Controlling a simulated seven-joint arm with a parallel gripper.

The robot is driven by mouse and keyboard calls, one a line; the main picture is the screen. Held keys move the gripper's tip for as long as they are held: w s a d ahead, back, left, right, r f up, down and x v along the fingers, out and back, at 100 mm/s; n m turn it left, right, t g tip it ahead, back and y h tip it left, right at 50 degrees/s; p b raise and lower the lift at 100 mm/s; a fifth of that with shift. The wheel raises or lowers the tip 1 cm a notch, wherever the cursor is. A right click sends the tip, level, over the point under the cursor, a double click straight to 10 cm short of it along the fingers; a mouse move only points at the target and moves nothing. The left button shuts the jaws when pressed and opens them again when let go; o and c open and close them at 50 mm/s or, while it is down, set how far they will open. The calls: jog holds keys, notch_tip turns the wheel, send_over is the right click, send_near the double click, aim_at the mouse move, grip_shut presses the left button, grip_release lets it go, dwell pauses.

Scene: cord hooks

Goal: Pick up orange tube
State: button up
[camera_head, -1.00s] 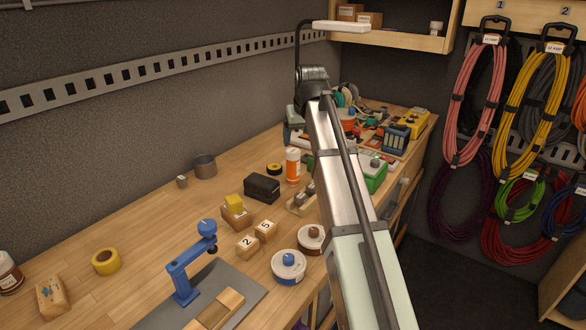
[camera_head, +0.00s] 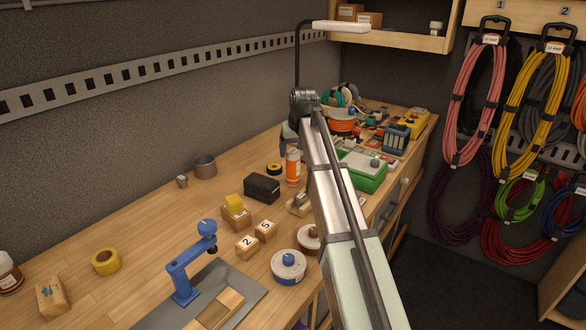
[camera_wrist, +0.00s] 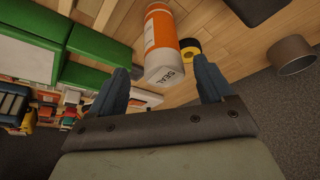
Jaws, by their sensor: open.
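The orange tube (camera_head: 293,168), orange with white bands, stands upright on the workbench beside a black box. In the wrist view the orange tube (camera_wrist: 160,32) appears at top centre, its white part marked "SEAL" nearest me. My gripper (camera_wrist: 165,80) is open, with its two dark blue fingers on either side of the tube's white part in that picture. I cannot tell whether they touch it. In the head view my gripper is just above the tube, and its fingertips are hard to make out.
A black box (camera_head: 262,188) and a black-and-yellow tape roll (camera_head: 274,169) are close to the tube. A green case (camera_head: 362,172) lies to its right. A metal cup (camera_head: 205,167) stands to the left. Numbered wooden blocks (camera_head: 247,246) are nearer.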

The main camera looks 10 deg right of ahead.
aim_at(293, 158)
jog(key=shift+a+x, duration=0.2)
jog(key=shift+x, duration=2.45)
jog(key=shift+r, duration=0.1)
jog(key=c, duration=1.2)
